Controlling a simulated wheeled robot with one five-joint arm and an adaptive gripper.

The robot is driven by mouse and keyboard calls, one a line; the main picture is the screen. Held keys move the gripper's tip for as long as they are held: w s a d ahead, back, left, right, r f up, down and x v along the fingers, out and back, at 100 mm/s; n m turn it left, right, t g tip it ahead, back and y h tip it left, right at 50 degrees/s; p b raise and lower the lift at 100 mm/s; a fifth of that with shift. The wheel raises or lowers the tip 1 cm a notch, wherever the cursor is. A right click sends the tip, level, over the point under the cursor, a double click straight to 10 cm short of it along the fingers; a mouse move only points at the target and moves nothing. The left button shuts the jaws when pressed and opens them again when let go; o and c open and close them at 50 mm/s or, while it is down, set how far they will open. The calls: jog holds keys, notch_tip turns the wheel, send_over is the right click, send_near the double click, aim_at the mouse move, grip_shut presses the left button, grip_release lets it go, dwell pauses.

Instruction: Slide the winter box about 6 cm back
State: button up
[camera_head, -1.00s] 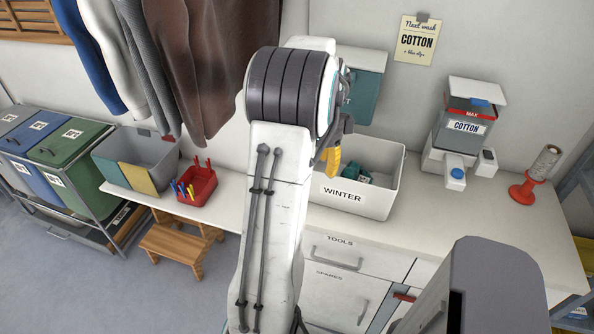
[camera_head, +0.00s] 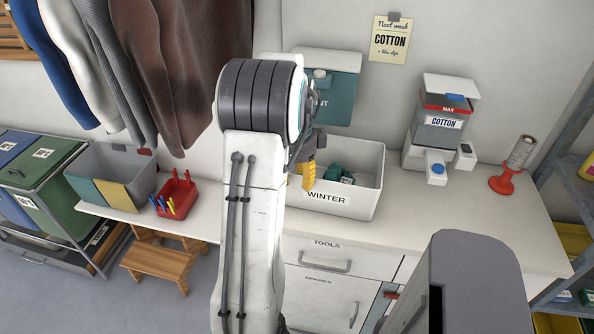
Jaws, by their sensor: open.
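The winter box (camera_head: 346,205) is a white open bin with a WINTER label on its front. It stands on the white counter, near the wall, with dark teal items (camera_head: 337,174) inside. My arm covers its left end. My gripper (camera_head: 308,180) shows a yellow finger at the box's front left, over the front wall near the label. I cannot tell whether it touches the box. The gripper is open, and its other finger is hidden behind my arm.
A teal container (camera_head: 336,88) is on the wall behind the box. A red caddy (camera_head: 177,197) and grey bin (camera_head: 112,175) are at left. The counter (camera_head: 425,215) is clear right of the box.

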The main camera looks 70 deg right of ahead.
jog(key=shift+d+f, duration=0.1)
jog(key=shift+f, duration=2.3)
grip_shut()
jog(key=shift+c, duration=0.3)
grip_release()
